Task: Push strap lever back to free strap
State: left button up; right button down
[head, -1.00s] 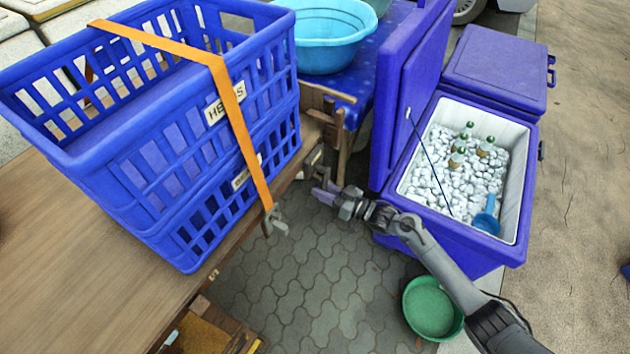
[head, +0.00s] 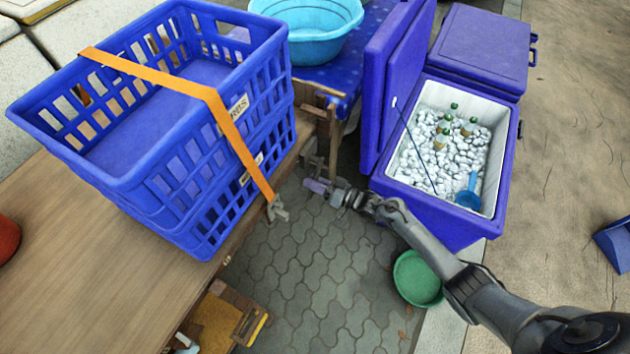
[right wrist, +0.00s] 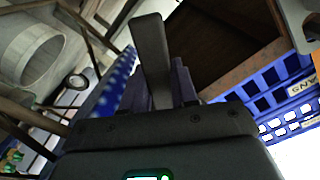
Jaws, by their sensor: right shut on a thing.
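An orange strap (head: 233,130) runs over the stacked blue crates (head: 190,160) and down to a grey metal buckle (head: 277,209) at the table edge. My right gripper (head: 316,186), with purple fingers, is just right of the buckle, apart from it. A grey metal fitting (head: 314,163) shows behind the fingertips at the table edge. In the right wrist view a flat grey lever bar (right wrist: 150,50) stands up between my purple fingers, which are shut on it. Its lower end is hidden by the gripper body. My left gripper is not in view.
The wooden table (head: 90,270) carries the crates. An open blue cooler (head: 440,225) with ice and bottles stands to the right, a green basin (head: 417,279) below it. A light-blue basin (head: 315,30) is behind. Paved floor (head: 310,270) lies clear in front.

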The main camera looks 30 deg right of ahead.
jog(key=c, duration=1)
grip_release()
jog(key=shift+w, duration=0.1)
jog(key=shift+o, duration=0.2)
jog(key=p+v, duration=0.3)
jog(key=v, duration=0.8)
jog(key=shift+a, duration=0.1)
